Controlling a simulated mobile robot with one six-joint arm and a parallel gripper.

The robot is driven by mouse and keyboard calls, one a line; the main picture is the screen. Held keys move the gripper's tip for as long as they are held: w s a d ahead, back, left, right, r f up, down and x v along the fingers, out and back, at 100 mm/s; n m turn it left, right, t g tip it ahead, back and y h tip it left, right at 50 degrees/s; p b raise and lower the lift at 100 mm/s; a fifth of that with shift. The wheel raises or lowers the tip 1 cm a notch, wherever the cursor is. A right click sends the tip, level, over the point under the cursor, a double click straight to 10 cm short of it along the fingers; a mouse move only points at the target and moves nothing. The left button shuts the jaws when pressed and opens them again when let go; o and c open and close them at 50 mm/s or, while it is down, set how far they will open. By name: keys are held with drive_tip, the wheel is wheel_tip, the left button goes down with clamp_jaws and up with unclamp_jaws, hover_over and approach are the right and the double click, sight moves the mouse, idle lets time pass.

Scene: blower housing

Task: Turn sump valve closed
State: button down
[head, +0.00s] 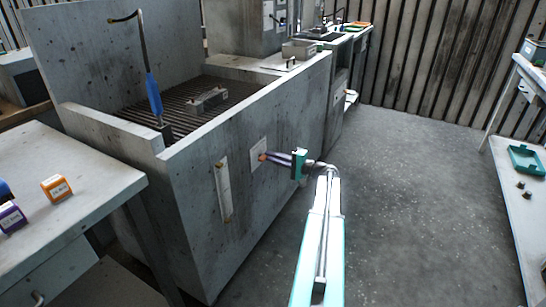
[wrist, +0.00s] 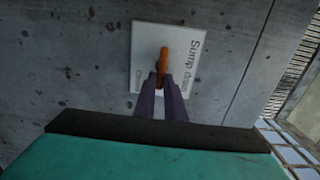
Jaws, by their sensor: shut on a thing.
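The sump valve has an orange handle (wrist: 162,62) in front of a white plate with "Sump drain" lettering (wrist: 190,75), on the side wall of the grey concrete housing. In the head view the plate (head: 259,153) is on the housing's right-hand wall, and the orange handle (head: 262,157) shows as a small spot at my fingertips. My gripper (wrist: 161,90) has its dark fingers closed on the handle's lower end in the wrist view. It also shows in the head view (head: 268,157), reaching left to the plate. The fingers hide part of the handle.
A white vertical gauge strip (head: 223,190) is on the same wall, left of the plate. A table (head: 95,185) with orange and purple boxes stands at left. Another table (head: 517,205) with a green tray (head: 527,160) stands at right. The floor (head: 410,200) between is clear.

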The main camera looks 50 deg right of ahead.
drive_tip(key=c, duration=1.8)
unclamp_jaws()
drive_tip(key=p+v, duration=0.1)
drive_tip(key=v, duration=1.3)
drive_tip(key=shift+f, duration=0.1)
